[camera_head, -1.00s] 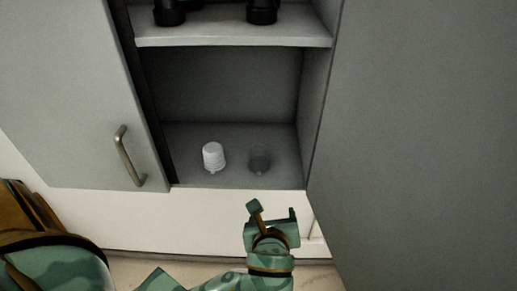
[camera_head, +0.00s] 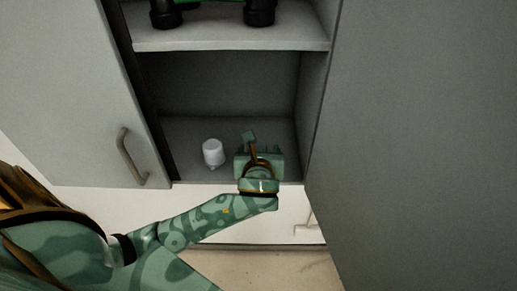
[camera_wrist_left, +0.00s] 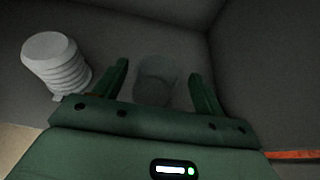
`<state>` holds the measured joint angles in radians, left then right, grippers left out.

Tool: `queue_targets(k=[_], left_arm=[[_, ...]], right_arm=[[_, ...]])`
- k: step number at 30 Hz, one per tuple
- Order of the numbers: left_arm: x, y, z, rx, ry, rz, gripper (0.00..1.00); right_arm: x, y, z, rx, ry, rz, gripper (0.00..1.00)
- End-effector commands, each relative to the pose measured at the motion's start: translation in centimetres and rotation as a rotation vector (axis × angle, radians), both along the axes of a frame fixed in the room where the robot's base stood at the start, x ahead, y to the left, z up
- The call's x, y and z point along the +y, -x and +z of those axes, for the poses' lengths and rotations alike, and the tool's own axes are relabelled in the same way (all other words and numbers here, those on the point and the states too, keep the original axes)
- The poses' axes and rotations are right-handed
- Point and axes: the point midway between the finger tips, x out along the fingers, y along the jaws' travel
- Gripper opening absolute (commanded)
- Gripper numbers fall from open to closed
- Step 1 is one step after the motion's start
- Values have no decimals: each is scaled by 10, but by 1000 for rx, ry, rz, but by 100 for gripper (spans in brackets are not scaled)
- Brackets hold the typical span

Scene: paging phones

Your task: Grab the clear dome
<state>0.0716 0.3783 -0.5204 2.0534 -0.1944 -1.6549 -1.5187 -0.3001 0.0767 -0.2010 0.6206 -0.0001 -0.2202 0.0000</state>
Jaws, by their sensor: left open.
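The clear dome (camera_wrist_left: 156,78) is a see-through, dark-tinted piece on the cabinet's lower shelf. In the left wrist view it stands between the two spread fingers of my left gripper (camera_wrist_left: 160,88), with a gap on each side. In the head view my left gripper (camera_head: 261,150) reaches into the lower compartment and hides the dome. The gripper is open and holds nothing. My right gripper is not in view.
A white ribbed cap-like object (camera_head: 213,153) stands on the shelf just left of my gripper; it also shows in the wrist view (camera_wrist_left: 56,64). An upper shelf (camera_head: 230,39) holds dark objects (camera_head: 259,12). A cabinet door with a handle (camera_head: 131,158) is at left, a grey panel (camera_head: 420,140) at right.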

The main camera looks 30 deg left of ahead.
Motion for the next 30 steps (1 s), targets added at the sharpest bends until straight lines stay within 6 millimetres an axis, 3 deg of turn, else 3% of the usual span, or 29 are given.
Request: queue_targets(k=[6, 14, 18, 20, 30], left_arm=[[17, -24, -13, 0, -2, 0, 71], [18, -26, -14, 0, 0, -1, 71], [18, -26, -14, 0, -1, 0, 32], [18, -26, -14, 0, -1, 0, 20], [18, -26, -9, -2, 1, -1, 20]], right_arm=[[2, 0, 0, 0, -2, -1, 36], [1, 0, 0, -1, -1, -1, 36], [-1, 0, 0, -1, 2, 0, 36], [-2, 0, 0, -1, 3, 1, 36], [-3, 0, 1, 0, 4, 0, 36]])
